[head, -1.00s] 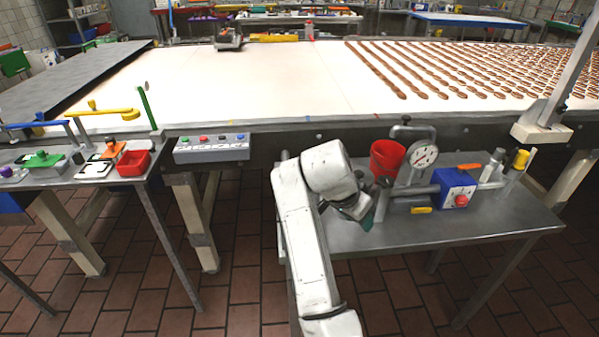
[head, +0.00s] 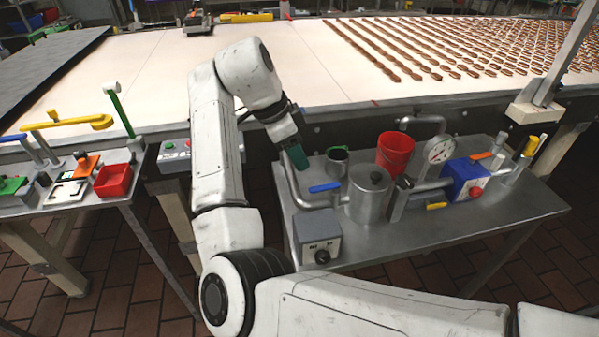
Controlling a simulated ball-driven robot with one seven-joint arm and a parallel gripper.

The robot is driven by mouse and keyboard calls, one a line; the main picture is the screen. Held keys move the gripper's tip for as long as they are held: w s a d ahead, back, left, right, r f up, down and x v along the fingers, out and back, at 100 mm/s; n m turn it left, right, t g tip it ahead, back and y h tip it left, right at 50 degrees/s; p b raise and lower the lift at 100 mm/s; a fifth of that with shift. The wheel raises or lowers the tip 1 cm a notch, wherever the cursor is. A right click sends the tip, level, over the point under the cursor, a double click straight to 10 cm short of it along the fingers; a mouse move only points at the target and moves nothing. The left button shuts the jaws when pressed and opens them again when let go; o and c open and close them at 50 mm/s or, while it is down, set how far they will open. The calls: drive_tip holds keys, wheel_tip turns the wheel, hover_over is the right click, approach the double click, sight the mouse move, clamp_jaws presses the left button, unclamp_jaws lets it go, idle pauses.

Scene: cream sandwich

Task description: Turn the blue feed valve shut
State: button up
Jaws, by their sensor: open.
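The blue feed valve (head: 324,187) shows as a short blue lever on a bent metal pipe (head: 297,190), beside a lidded steel pot (head: 369,192) on the metal side table. The lever lies roughly level, pointing left to right. My gripper (head: 298,160) hangs from the arm above and to the left of the lever, tilted downward, with a dark green end. It is open, holds nothing visible and appears apart from the lever. The gap between its fingers is too small to make out.
A grey box with a black knob (head: 319,240) stands in front of the pipe. The front right of the tabletop (head: 430,232) is clear.

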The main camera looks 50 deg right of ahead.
sight(317, 188)
drive_tip(key=x, duration=1)
drive_tip(key=shift+f+b, duration=0.3)
drive_tip(key=shift+b, duration=0.1)
clamp_jaws()
